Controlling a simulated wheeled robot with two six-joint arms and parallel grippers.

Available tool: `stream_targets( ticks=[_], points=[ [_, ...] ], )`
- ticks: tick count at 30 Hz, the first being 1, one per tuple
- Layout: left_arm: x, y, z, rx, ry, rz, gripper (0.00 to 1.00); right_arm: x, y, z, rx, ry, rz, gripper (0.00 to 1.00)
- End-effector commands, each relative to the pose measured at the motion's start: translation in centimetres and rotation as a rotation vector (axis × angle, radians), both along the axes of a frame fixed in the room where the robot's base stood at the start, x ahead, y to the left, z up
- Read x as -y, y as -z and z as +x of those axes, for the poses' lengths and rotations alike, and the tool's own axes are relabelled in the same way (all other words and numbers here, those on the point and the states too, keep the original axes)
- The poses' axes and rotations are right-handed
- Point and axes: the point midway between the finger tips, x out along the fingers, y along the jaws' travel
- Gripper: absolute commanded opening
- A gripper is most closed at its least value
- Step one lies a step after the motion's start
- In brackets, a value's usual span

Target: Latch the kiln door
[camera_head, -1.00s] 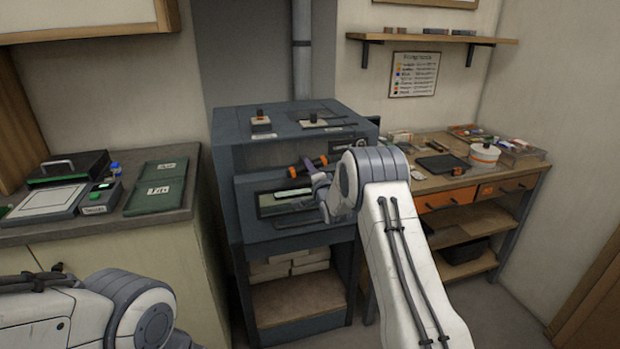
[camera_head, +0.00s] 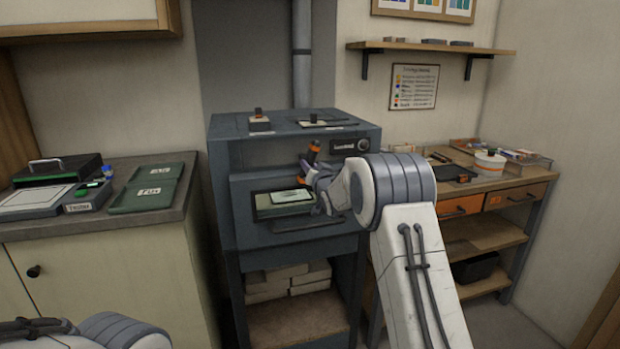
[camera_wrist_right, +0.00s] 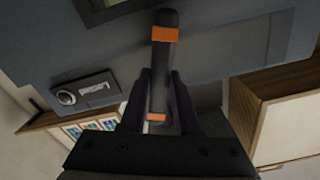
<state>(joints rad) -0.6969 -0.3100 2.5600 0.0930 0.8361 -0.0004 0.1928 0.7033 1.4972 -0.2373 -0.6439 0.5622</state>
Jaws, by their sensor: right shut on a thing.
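The grey-blue kiln (camera_head: 228,160) stands in the middle of the head view. Its door (camera_head: 243,222) has a small window (camera_head: 287,200) and a bar handle (camera_head: 303,224) below it; the door looks closed against the front, though part is behind my right arm. The latch lever (camera_head: 312,152), dark with orange bands, stands nearly upright above the window. My right gripper (camera_head: 308,178) is shut on this lever. In the right wrist view the lever (camera_wrist_right: 163,65) lies between the two dark fingers of the gripper (camera_wrist_right: 160,85). My left gripper is out of view.
A controller panel (camera_head: 350,146) sits at the kiln's upper right. A counter with green folders (camera_head: 150,185) is at left, and a workbench (camera_head: 490,185) with tools at right. Bricks (camera_head: 285,280) lie under the kiln.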

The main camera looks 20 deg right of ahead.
Motion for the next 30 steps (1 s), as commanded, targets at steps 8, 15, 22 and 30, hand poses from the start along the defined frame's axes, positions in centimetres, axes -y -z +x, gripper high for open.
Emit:
stream_targets(
  ticks=[8, 15, 22, 30],
  points=[
    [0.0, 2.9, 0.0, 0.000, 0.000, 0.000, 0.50, 0.0, 0.5, 0.0, -0.014, 0.000, -0.215, 0.00],
    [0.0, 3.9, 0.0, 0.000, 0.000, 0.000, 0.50, 0.0, 0.4, 0.0, -0.021, 0.000, -0.329, 0.00],
    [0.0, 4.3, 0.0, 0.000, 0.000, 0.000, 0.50, 0.0, 0.2, 0.0, -0.024, 0.000, -0.379, 0.00],
    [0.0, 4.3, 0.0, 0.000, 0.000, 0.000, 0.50, 0.0, 0.2, 0.0, -0.025, -0.001, -0.389, 0.00]
  ],
)
